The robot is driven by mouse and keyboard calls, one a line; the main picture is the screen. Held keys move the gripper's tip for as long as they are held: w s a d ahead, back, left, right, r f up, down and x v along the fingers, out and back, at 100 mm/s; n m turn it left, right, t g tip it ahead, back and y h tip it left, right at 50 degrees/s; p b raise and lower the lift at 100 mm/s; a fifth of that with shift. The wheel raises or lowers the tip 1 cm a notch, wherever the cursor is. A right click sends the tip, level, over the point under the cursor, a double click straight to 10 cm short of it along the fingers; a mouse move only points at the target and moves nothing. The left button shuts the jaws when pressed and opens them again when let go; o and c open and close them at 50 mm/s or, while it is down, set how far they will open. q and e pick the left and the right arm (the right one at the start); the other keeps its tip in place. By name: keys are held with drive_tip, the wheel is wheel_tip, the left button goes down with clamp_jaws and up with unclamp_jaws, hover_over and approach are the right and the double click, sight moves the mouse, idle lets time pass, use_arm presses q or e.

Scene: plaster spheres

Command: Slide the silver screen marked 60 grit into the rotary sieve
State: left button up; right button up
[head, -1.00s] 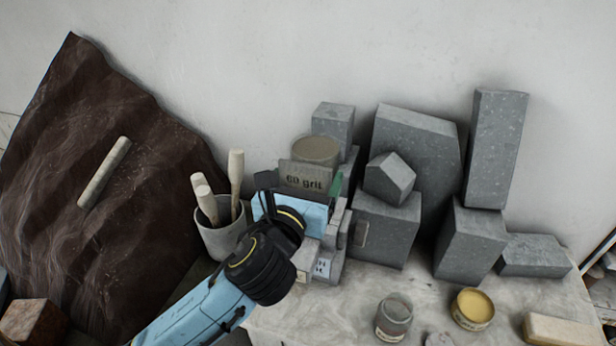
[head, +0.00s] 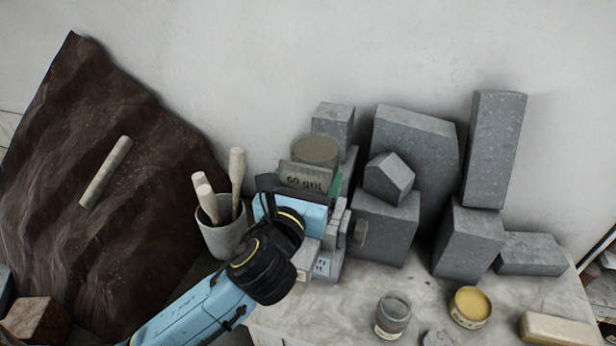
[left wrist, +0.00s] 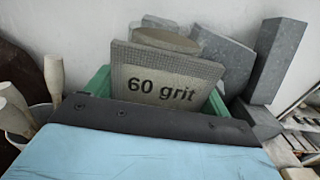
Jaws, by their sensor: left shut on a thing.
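My right gripper is out of view.
A round, tan-topped drum (head: 315,150) stands right behind the screen. Grey blocks (head: 415,140) crowd the right. A pot of wooden-handled tools (head: 222,238) stands close at left. A glass jar (head: 393,314) and a yellow-filled jar (head: 470,306) stand at front right.

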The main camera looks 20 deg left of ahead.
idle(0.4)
use_arm(q)
drive_tip(key=shift+f, duration=0.4)
drive_tip(key=shift+f+b, duration=1.3)
drive_tip(key=shift+f, duration=0.9)
drive_tip(key=shift+r, duration=0.15)
drive_tip(key=shift+r+p, duration=1.15)
drive_tip(key=shift+p, duration=0.25)
drive_tip(key=shift+r, duration=1)
drive_tip(key=shift+f+b, duration=1.45)
drive_tip(key=shift+f, duration=0.85)
drive_tip(key=o, duration=0.9)
drive_tip(key=shift+o, duration=0.2)
